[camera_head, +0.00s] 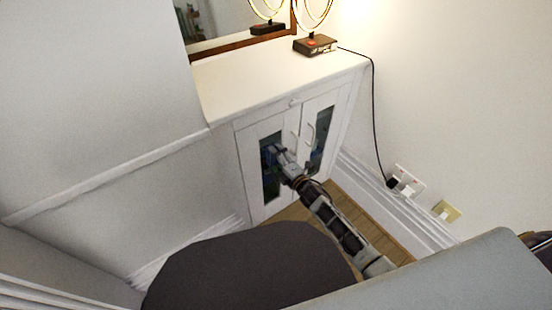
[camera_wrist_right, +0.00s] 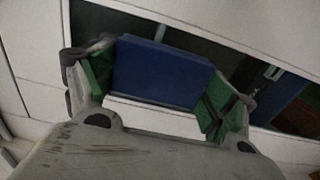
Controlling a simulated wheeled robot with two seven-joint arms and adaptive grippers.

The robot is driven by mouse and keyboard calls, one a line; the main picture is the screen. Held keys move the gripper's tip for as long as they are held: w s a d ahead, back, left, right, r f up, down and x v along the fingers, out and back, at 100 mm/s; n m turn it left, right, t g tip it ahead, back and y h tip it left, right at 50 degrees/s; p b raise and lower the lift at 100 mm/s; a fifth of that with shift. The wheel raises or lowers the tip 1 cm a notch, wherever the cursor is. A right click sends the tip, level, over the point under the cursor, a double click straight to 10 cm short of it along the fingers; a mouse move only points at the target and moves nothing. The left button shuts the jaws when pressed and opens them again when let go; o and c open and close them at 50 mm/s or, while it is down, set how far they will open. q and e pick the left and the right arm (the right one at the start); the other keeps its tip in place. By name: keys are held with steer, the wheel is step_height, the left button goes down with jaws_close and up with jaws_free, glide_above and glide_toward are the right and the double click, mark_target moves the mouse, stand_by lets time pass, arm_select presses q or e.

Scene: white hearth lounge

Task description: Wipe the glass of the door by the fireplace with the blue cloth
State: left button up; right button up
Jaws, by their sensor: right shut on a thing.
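A white cabinet (camera_head: 243,170) has two doors with dark glass panes. In the head view the cloth is mostly hidden by the gripper. My left gripper is not in view.
The right door's glass (camera_head: 322,128) and the curved door handles (camera_head: 309,136) are close to the right gripper. A lamp (camera_head: 315,45) stands on the cabinet top, its cable running down to wall sockets (camera_head: 408,181). A dark rounded surface (camera_head: 245,270) fills the lower foreground.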

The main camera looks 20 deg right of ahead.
steer(key=shift+r+p, duration=0.5)
steer(key=shift+r, duration=0.45)
steer(key=shift+f, duration=0.1)
steer(key=shift+s+r+p, duration=0.15)
steer(key=shift+r+p, duration=1.25)
steer(key=shift+p, duration=0.1)
steer(key=shift+f, duration=0.1)
steer(key=shift+f+b, duration=1.25)
steer(key=shift+f, duration=0.25)
steer(key=shift+f, duration=0.1)
steer(key=shift+f+b, duration=1.15)
steer(key=shift+f, duration=0.3)
steer(key=shift+f, duration=0.15)
